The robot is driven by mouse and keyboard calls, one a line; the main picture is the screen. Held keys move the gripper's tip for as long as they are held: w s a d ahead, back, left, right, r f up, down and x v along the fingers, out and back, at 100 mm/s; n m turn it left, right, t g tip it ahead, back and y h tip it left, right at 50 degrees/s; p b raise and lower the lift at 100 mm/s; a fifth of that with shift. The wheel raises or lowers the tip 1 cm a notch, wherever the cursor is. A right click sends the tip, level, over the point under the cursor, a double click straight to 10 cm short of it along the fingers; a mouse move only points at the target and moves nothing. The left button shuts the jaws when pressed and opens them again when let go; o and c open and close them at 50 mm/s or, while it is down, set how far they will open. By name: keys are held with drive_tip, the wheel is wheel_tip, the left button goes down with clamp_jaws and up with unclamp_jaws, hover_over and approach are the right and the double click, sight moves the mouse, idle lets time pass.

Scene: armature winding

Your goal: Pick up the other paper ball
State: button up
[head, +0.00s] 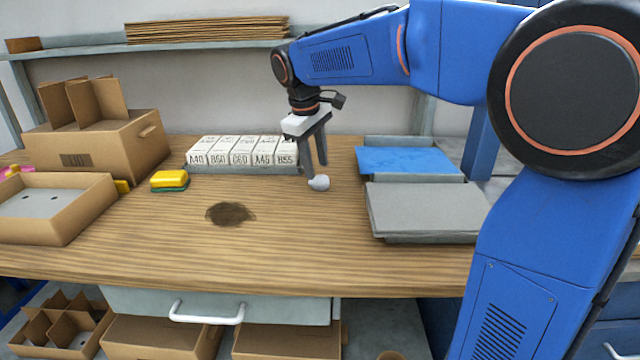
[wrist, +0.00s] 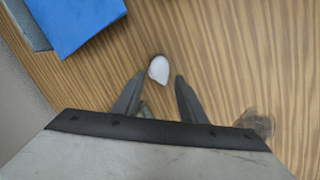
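A small white paper ball (head: 319,183) lies on the wooden bench, right of the row of labelled white boxes. My gripper (head: 316,172) points down over the bench with its fingers apart and nothing held. In the head view the ball is at the fingertips. In the wrist view the ball (wrist: 158,69) shows in the gap between the open fingertips (wrist: 158,77), slightly beyond them. I cannot tell whether a finger touches it. No second paper ball shows in either view.
Labelled white boxes (head: 243,152) stand left of my gripper. A blue-topped tray (head: 410,161) and a grey one (head: 425,209) lie to the right. A yellow-green sponge (head: 169,180), a dark stain (head: 230,214) and a cardboard tray (head: 62,233) are left. The front bench is clear.

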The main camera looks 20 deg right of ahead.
sight(320, 178)
drive_tip(key=x, duration=0.5)
drive_tip(key=shift+d, duration=0.1)
drive_tip(key=c, duration=0.8)
